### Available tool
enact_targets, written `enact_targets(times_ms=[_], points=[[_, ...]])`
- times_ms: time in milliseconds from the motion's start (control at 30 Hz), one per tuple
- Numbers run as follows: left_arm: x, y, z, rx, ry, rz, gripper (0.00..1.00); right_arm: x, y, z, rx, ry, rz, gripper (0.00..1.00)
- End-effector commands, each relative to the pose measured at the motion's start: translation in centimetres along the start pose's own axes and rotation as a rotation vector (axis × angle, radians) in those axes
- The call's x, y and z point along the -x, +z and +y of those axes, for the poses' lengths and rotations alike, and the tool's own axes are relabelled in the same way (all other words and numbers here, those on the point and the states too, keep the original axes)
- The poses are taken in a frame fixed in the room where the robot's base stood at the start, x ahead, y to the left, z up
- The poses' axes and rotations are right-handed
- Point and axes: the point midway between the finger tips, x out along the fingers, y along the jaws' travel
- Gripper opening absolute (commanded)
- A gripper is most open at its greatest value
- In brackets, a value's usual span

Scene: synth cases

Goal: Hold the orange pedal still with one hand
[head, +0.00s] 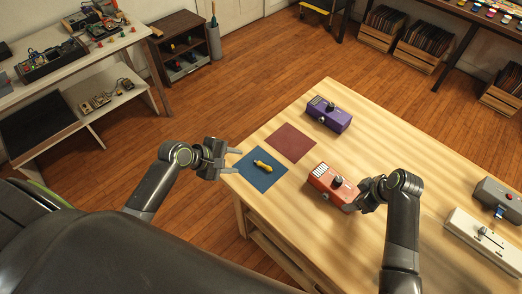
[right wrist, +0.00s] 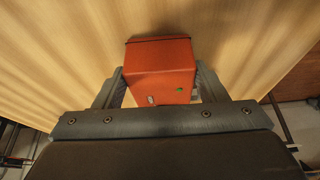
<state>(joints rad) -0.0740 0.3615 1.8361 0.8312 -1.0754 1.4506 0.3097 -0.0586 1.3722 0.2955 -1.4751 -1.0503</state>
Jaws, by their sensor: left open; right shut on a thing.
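The orange pedal (head: 331,187) sits on the light wooden table, near its front edge, with a dark knob on top. My right gripper (head: 358,196) is shut on the pedal from its right side. In the right wrist view the pedal (right wrist: 160,72) lies between the two fingers of my right gripper (right wrist: 160,88), one on each side. My left gripper (head: 229,160) is open and empty, just off the table's left edge, beside the blue mat.
A yellow-handled tool (head: 263,166) lies on the blue mat (head: 262,182). A dark red mat (head: 290,143) and a purple pedal (head: 329,114) are further back. A grey device (head: 497,197) and a white unit (head: 482,240) stand at the right. The table's middle is clear.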

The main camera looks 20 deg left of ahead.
Motion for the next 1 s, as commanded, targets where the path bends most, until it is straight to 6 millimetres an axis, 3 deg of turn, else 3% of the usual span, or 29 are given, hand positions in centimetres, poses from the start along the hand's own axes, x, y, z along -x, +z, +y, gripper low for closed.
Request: enact_targets(times_ms=[433,467,633,1000], points=[[0.25,0.03,0.03,-0.001,0.000,0.000,0.41,-0.03,0.03,-0.03,0.000,-0.001,-0.001,0.38],[0.25,0.03,0.03,-0.001,0.000,0.000,0.41,-0.03,0.02,-0.03,0.000,-0.001,-0.001,0.69],[0.24,0.03,0.03,-0.001,0.001,0.000,0.41,-0.02,0.02,-0.02,0.000,-0.001,0.000,0.91],[0.24,0.03,0.04,-0.001,0.001,0.000,0.41,0.46,0.01,0.03,0.000,0.001,0.000,0.91]])
